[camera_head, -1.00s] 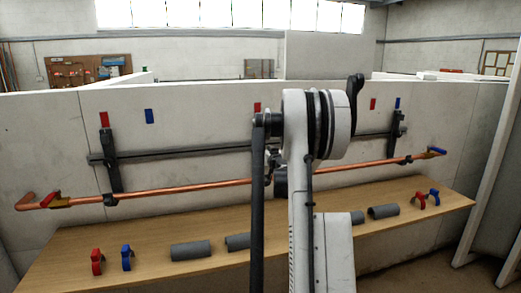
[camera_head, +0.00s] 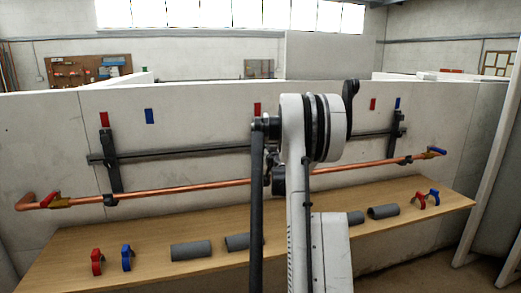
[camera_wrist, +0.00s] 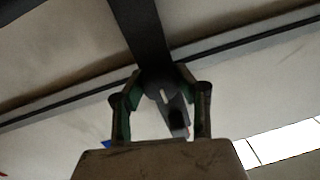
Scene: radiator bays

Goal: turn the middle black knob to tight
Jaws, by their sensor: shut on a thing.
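The middle black knob (camera_wrist: 153,88) shows in the wrist view as a round dark piece with a pale mark on its face. It sits at the end of a dark upright bracket (camera_wrist: 145,35). The two green-lined fingers of my gripper (camera_wrist: 162,82) stand on either side of the knob, with their tips closed against its sides. In the head view my arm blocks the sight of this knob and of my gripper. How far the knob is turned is hard to read.
A copper pipe (camera_head: 170,190) and a dark rail (camera_head: 190,151) run along the wall. Dark brackets (camera_head: 112,165) stand at the left and right.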

